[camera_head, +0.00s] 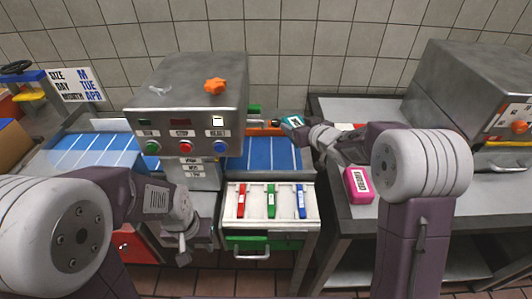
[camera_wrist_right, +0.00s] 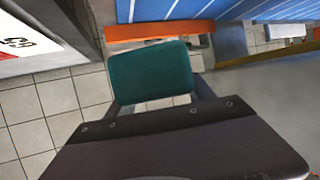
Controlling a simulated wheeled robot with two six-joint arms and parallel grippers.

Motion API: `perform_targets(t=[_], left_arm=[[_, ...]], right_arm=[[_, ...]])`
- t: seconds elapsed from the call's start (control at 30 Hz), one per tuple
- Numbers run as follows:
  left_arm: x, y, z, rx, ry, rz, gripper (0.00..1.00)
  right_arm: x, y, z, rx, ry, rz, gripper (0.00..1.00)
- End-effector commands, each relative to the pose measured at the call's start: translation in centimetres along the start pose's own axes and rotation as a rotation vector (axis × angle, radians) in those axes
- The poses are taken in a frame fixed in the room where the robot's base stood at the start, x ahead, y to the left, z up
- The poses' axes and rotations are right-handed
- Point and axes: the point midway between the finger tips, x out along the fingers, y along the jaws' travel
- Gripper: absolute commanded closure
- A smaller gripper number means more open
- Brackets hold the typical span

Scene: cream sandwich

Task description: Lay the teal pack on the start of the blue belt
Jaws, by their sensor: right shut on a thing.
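The teal pack (camera_head: 292,121) is held in my right gripper (camera_head: 299,125), above the right end of the blue belt near its back edge. In the right wrist view, the teal pack (camera_wrist_right: 150,74) sits between the two fingers, with the belt (camera_wrist_right: 180,10) beyond it. The blue belt (camera_head: 258,154) has white cross lines. It passes behind a grey machine and shows again on the left. My left gripper (camera_head: 184,252) hangs low in front of the machine, away from the belt. Its jaw opening is not clear.
The grey machine (camera_head: 190,95) with buttons stands over the belt. A tray (camera_head: 236,203) of red, green and blue pieces is in front. A pink pack (camera_head: 358,184) lies on the right table (camera_head: 400,200). An orange bar (camera_wrist_right: 160,31) shows near the belt's edge.

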Motion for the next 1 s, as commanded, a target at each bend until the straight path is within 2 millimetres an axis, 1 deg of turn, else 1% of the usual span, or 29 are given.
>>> perform_targets(t=[0.03, 0.2, 0.3, 0.4, 0.6, 0.67, 0.8, 0.83, 1.0], left_arm=[[1.4, 0.0, 0.1, 0.0, 0.0, 0.0, 0.64], [3.1, -0.1, 0.3, 0.0, -0.001, 0.0, 0.64], [3.5, -0.1, 0.4, 0.0, -0.001, 0.0, 0.64], [3.6, -0.1, 0.4, 0.0, -0.001, 0.0, 0.64], [3.7, -0.1, 0.4, 0.0, 0.0, 0.0, 0.64], [3.9, -0.1, 0.4, 0.0, 0.0, 0.0, 0.64], [4.5, -0.1, 0.5, 0.0, 0.0, 0.0, 0.64], [4.5, -0.1, 0.5, 0.0, 0.0, 0.0, 0.64], [4.4, -0.1, 0.5, 0.0, 0.0, 0.0, 0.64]], right_arm=[[1.4, -1.4, 1.2, 0.0, -0.002, -0.008, 0.81], [5.2, -5.1, 2.6, -0.001, -0.001, -0.007, 0.81], [6.8, -6.7, 3.1, -0.001, -0.003, -0.005, 0.81], [7.7, -7.6, 3.3, -0.001, -0.001, -0.003, 0.81], [8.0, -7.8, 3.5, -0.001, -0.002, -0.001, 0.81], [8.3, -7.8, 4.3, 0.0, -0.004, -0.001, 0.81], [9.2, -7.8, 6.7, 0.0, -0.005, -0.002, 0.81], [9.4, -7.8, 7.0, 0.001, -0.005, -0.001, 0.81], [9.4, -7.8, 6.9, 0.001, 0.0, -0.001, 0.81]])
